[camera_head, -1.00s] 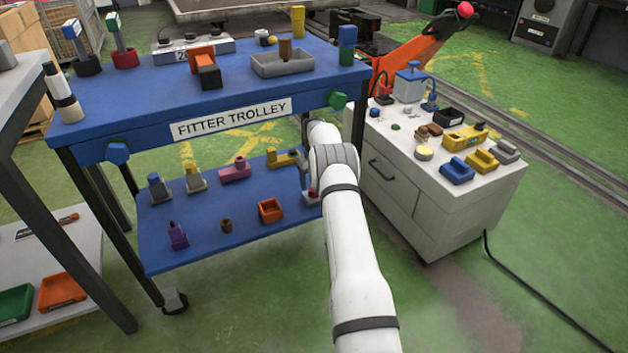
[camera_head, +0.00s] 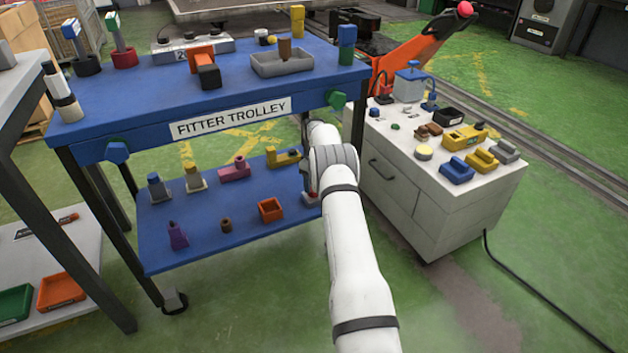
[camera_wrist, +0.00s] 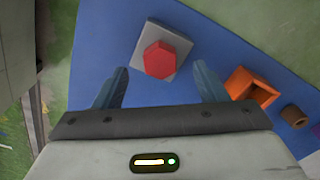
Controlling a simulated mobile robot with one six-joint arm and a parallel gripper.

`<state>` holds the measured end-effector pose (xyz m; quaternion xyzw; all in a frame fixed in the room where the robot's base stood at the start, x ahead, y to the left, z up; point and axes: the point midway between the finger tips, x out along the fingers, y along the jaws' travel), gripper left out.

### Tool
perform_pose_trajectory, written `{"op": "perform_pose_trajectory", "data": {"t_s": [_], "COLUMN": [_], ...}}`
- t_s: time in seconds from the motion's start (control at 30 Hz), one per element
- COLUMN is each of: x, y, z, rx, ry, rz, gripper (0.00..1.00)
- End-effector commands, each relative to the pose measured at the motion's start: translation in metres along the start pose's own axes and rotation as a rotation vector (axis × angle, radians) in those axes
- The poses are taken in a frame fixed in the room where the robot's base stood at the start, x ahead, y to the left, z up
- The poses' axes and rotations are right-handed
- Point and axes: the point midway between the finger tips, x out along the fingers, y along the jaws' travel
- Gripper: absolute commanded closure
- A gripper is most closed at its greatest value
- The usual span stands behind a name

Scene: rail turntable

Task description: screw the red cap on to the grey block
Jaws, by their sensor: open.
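In the head view my arm hides the gripper and most of the block; a bit of the red cap (camera_head: 312,194) shows at the lower shelf's right end.
The blue lower shelf (camera_head: 200,245) also holds an orange bin (camera_head: 270,209), a brown cylinder (camera_head: 226,225), a purple piece (camera_head: 178,235) and several other pieces. The trolley's upper shelf (camera_head: 130,110) is above it. A white cabinet (camera_head: 440,205) stands close at right.

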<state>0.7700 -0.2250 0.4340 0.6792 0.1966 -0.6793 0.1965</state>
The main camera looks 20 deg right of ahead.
Motion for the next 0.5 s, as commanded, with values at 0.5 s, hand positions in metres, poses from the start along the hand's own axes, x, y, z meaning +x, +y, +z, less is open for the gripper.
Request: {"op": "perform_pose_trajectory", "data": {"t_s": [0.5], "x": [0.033], "y": [0.000], "z": [0.000], "rx": [0.001], "ry": [0.000], "rz": [0.000], "gripper": [0.35]}}
